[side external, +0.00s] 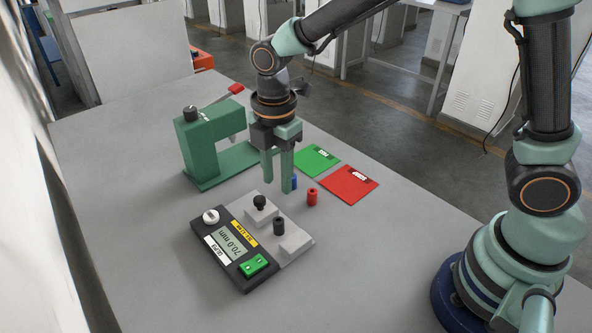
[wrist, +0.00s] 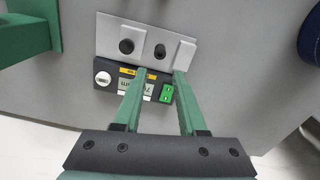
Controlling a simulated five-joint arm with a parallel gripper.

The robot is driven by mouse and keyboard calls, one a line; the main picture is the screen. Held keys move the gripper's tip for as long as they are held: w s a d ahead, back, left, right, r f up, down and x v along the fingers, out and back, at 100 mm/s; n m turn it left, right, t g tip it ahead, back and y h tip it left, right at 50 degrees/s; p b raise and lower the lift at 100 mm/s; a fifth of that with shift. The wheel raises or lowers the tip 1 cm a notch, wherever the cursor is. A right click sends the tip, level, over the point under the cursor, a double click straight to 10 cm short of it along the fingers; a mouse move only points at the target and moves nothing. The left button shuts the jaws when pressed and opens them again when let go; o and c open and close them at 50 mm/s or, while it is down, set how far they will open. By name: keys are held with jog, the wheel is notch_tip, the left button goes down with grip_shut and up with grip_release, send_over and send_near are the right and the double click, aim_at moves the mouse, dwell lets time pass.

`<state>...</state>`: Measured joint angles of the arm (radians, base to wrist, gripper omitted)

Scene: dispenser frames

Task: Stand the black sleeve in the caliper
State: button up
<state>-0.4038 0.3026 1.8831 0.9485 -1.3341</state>
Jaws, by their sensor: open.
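The black sleeve (side external: 279,226) stands upright on the grey bed of the caliper (side external: 232,243), in the gap between its two raised blocks. It also shows in the wrist view (wrist: 160,51), beside the black knob (wrist: 126,46). The caliper has a dark housing, and its display reads 70.0 mm. The black knob also shows on the rear block in the side view (side external: 260,202). My gripper (side external: 277,186) is open and empty, fingers pointing down, above and behind the caliper and apart from the sleeve. Its two fingers show apart in the wrist view (wrist: 161,74).
A red sleeve (side external: 312,197) stands right of my gripper. A blue sleeve (side external: 295,183) is partly hidden behind a finger. A green mat (side external: 313,162) and a red mat (side external: 346,186) lie behind. A green press (side external: 198,155) stands at the left.

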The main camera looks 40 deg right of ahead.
jog(key=s+d+r+m+t, duration=0.2)
jog(key=s+d+r+m, duration=0.2)
jog(key=d+m, duration=0.4)
jog(key=s+d+r+m+t, duration=0.3)
jog(key=d+r+m, duration=0.4)
jog(key=m, duration=0.5)
jog(key=shift+s+d+r+t, duration=0.3)
jog(key=shift+s+d, duration=0.1)
jog(key=shift+s, duration=0.35)
